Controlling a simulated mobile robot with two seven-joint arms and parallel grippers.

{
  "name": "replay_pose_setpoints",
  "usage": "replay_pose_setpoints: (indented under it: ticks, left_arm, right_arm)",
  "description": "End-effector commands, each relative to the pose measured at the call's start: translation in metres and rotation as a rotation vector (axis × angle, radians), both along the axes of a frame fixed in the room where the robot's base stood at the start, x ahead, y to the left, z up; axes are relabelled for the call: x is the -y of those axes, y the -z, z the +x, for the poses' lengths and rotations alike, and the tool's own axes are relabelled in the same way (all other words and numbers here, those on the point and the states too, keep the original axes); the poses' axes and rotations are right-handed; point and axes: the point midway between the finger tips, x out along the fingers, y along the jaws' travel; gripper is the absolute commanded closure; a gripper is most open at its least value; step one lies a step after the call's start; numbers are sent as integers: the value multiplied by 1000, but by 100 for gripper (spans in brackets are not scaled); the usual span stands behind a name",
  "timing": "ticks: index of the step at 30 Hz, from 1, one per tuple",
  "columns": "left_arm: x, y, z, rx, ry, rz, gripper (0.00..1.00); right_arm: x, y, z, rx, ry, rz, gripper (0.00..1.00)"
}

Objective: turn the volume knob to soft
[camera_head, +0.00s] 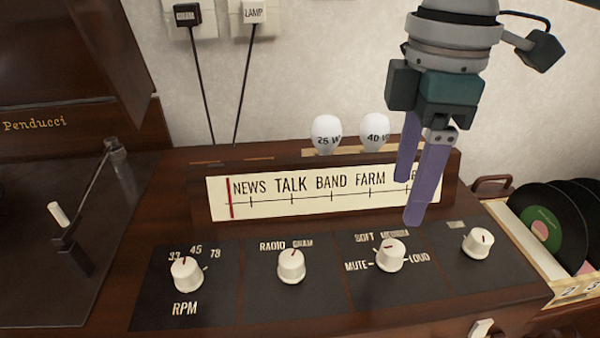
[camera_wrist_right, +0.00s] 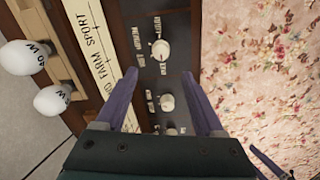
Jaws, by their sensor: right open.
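The volume knob (camera_head: 390,255) is a white round knob on the dark front panel, with MUTE, SOFT, MEDIUM and LOUD printed around it. Its red mark points up, slightly left, towards the SOFT and MEDIUM lettering. My right gripper (camera_head: 409,200) is open and empty, with purple fingers pointing down, above and behind the knob and apart from it. In the right wrist view, the volume knob (camera_wrist_right: 159,50) shows beyond the open fingertips (camera_wrist_right: 158,88).
The RPM knob (camera_head: 186,274), radio/gram knob (camera_head: 291,265) and a far-right knob (camera_head: 478,242) share the panel. The station dial (camera_head: 310,198) rises behind, with two bulbs (camera_head: 326,134) beyond. Records (camera_head: 545,225) stand right. A turntable arm (camera_head: 75,225) is at left.

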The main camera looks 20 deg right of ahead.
Motion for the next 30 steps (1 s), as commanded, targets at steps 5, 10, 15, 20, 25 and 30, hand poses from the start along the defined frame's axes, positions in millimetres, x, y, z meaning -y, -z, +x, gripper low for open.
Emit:
replay_pose_setpoints:
  ticks: [5,10,15,20,25,30]
  left_arm:
    - [0,10,0,0,3,2,15]
    - [-1,24,0,0,5,5,15]
    - [-2,34,0,-1,7,8,15]
    - [-2,37,0,-1,7,8,15]
    - [-2,37,-1,-1,7,8,15]
    - [-2,37,-1,-1,6,7,15]
  right_arm:
    - [0,24,-1,-5,1,-1,30]
    - [0,59,-1,-5,0,-1,30]
    - [0,85,-1,-2,0,-1,30]
    - [0,96,-1,-1,0,0,30]
    - [0,97,0,0,-1,0,30]
    - [0,97,0,0,-1,0,35]
